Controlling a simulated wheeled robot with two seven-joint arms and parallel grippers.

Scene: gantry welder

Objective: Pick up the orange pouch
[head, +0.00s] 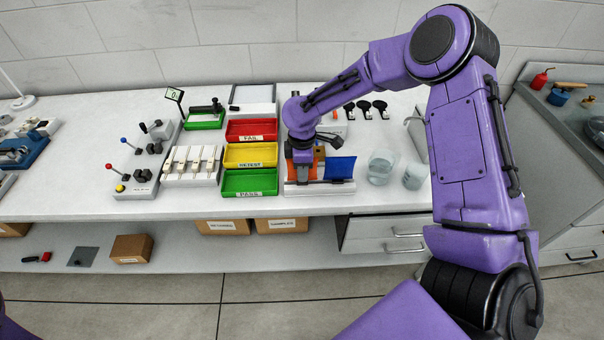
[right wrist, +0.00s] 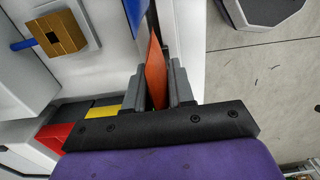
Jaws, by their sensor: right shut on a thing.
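The orange pouch (right wrist: 155,62) stands on edge between the two grey fingers of my right gripper (right wrist: 155,92), which is shut on it. The gripper is at a low white holder (head: 300,189) on the bench. I cannot tell whether the pouch is still touching the holder. My left gripper is not in view.
A blue pouch (head: 340,168) is just right of the orange one. Red (head: 252,138), yellow (head: 250,164) and green (head: 249,193) trays stand close on the left. Two clear beakers (head: 380,171) (head: 415,177) stand on the right. The bench front is clear.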

